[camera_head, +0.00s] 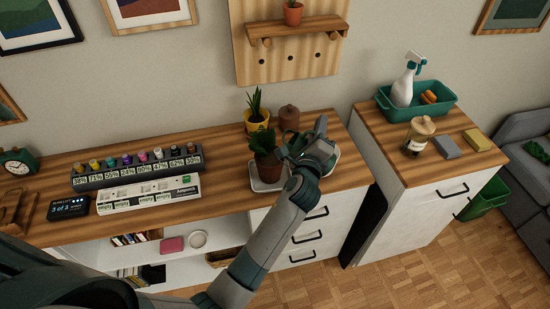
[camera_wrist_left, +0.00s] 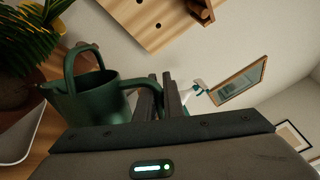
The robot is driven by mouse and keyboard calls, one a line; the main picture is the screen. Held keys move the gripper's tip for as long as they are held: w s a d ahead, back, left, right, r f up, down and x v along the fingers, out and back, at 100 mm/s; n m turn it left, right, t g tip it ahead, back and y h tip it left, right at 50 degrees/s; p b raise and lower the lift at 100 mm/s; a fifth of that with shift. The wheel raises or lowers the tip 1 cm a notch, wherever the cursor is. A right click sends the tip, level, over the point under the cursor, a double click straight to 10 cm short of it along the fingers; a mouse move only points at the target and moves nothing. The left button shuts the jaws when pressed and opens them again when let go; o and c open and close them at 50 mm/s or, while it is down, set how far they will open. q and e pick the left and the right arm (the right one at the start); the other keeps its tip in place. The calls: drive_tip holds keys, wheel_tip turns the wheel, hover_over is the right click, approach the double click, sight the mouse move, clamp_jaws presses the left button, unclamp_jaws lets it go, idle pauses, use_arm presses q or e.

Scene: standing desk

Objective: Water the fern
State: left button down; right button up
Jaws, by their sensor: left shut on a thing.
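My left gripper (camera_head: 292,150) is shut on the handle of a dark green watering can (camera_wrist_left: 92,102), beside the potted plants. In the left wrist view the fingers (camera_wrist_left: 168,92) pinch the handle, and the can's body is to their left. In the head view the can is mostly hidden by the gripper. A leafy green plant, which looks like the fern (camera_head: 262,140), stands in a brown pot (camera_head: 265,167) on a white tray (camera_head: 262,187), just left of the gripper. Its leaves (camera_wrist_left: 30,40) also show in the left wrist view. Whether water flows cannot be seen. My right gripper is not in view.
A yellow pot (camera_head: 257,118) with an upright plant and a brown jar (camera_head: 289,117) stand close behind. A wooden wall shelf (camera_head: 300,27) is above. Labelled racks (camera_head: 140,165) fill the desk's left.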

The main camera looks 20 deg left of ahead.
use_arm(q)
drive_tip(key=shift+a+r+n, duration=0.1)
drive_tip(key=shift+a+n, duration=0.15)
drive_tip(key=shift+n, duration=0.05)
idle(1.4)
drive_tip(key=d+m, duration=0.1)
drive_tip(key=d+m+p, duration=0.1)
drive_tip(key=d+m, duration=0.1)
drive_tip(key=m, duration=0.1)
drive_tip(key=shift+w+f+p, duration=0.1)
drive_tip(key=shift+f+p, duration=0.2)
drive_tip(key=shift+p, duration=0.05)
drive_tip(key=shift+w+d+f+m+p, duration=0.1)
drive_tip(key=shift+d+m+p, duration=0.05)
drive_tip(key=shift+d+m, duration=0.3)
drive_tip(key=shift+d+f+m+p, duration=0.15)
drive_tip(key=shift+d+m, duration=0.2)
drive_tip(key=shift+d, duration=0.2)
drive_tip(key=shift+d, duration=0.15)
